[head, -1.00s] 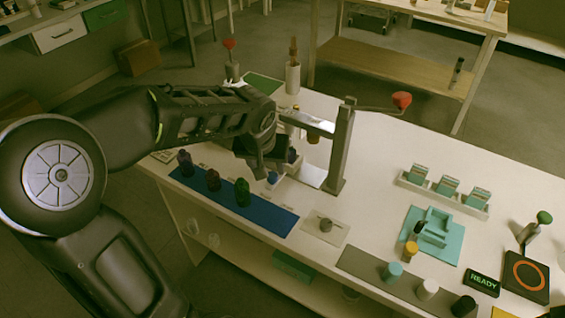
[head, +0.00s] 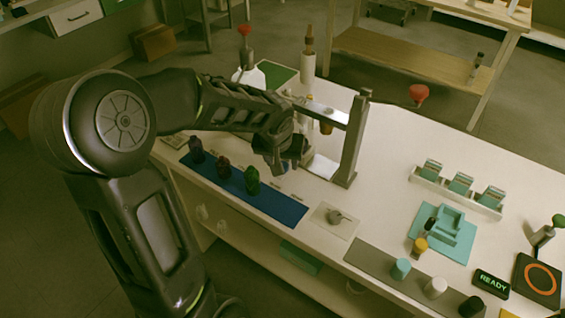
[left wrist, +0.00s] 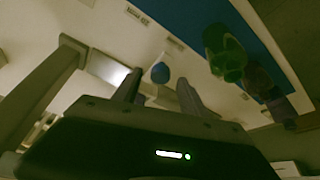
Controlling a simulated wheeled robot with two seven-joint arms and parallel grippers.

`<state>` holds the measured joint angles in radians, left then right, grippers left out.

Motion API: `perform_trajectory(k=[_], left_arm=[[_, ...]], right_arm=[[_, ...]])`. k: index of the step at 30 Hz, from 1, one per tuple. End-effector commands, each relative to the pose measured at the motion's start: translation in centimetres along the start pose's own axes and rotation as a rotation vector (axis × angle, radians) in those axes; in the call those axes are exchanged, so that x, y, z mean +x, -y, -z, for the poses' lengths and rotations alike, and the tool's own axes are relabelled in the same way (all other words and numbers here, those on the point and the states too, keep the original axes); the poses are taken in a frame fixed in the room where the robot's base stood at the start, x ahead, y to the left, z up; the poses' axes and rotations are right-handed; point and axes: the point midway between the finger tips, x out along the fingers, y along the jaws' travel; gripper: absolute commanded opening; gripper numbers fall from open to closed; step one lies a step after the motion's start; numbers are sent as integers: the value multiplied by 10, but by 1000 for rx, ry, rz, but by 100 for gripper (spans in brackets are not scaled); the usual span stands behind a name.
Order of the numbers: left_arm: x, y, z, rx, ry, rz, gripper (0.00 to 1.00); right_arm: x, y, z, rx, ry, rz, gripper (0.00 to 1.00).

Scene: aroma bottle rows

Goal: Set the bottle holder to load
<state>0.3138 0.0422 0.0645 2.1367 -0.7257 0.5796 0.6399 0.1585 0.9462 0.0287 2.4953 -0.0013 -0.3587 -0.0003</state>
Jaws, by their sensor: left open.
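My left gripper (head: 284,160) is beside the grey press stand (head: 352,140), low over the table. In the left wrist view its two fingers (left wrist: 158,88) are apart and empty. A small blue knob (left wrist: 160,72) on a pale part shows between and just beyond the fingertips, and I see no contact. In the head view the gripper hides this knob. I cannot clearly make out the bottle holder; the knob may belong to it. My right gripper is not in view.
Dark, purple and green bottles (head: 252,180) stand on a blue mat (head: 282,209) beside the gripper. A teal tray (head: 440,232), colored caps and a READY sign (head: 491,283) are at right.

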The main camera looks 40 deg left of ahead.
Motion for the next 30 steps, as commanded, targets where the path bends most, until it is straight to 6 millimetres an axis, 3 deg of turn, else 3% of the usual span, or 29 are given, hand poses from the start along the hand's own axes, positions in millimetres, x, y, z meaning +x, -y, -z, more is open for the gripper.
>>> perform_trajectory(k=[4, 13, 30], left_arm=[[14, 0, 0, 0, 1, 0, 50], [16, 0, 0, -1, -1, 0, 50], [15, 0, 0, 0, -1, -1, 3]], right_arm=[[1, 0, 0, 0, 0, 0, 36], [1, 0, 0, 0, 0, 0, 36], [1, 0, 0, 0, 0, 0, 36]])
